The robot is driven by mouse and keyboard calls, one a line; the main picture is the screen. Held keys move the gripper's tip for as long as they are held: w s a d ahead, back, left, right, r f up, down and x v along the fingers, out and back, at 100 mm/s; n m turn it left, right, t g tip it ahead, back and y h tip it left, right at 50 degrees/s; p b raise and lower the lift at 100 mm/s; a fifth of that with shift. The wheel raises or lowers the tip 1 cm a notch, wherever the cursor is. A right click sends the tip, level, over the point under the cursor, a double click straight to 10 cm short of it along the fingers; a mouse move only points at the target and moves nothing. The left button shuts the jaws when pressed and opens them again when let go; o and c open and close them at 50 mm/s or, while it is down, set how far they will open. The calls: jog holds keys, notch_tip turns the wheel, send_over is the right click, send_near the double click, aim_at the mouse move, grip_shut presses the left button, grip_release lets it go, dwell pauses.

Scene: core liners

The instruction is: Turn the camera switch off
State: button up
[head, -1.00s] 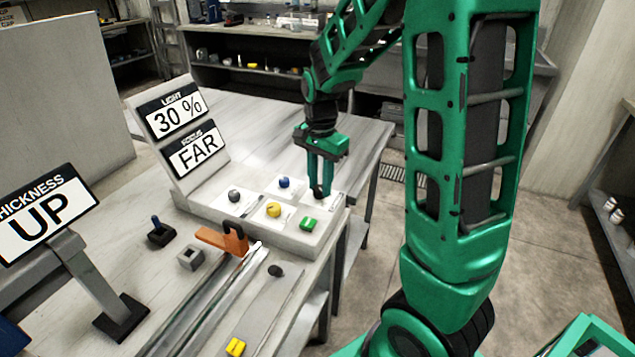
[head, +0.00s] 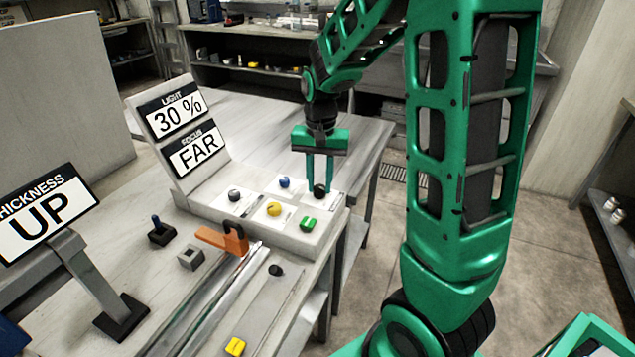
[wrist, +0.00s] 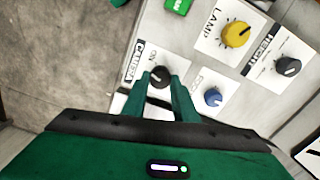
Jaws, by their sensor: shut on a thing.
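The camera switch is a black knob (wrist: 159,77) on a white plate labelled CAMERA, with ON printed beside it, in the wrist view. In the head view the black knob (head: 319,191) is at the far right corner of the control panel (head: 335,218). My gripper (head: 319,188) points down over it, with a green finger on each side. In the wrist view my gripper (wrist: 164,84) is shut on the knob, between the fingertips. The lower part of the plate is hidden by the fingers.
Near the camera knob are a blue knob (head: 284,182), a yellow LAMP knob (head: 274,209), a green switch (head: 308,224) and a black HEIGHT knob (head: 234,195). Signs behind read LIGHT 30 % (head: 174,114) and FOCUS FAR (head: 195,154). An orange clamp (head: 226,240) stands in front.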

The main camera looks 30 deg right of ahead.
aim_at(318, 187)
jog(key=n, duration=0.6)
jog(key=shift+w+a+r+n, duration=0.1)
jog(key=shift+w+n, duration=0.1)
jog(key=shift+n, duration=0.1)
jog(key=n, duration=0.5)
jog(key=shift+n, duration=0.4)
jog(key=o, duration=1)
jog(key=shift+o, duration=0.2)
jog(key=shift+s, duration=0.1)
notch_tip(318, 187, up, 11)
jog(key=shift+f, duration=0.2)
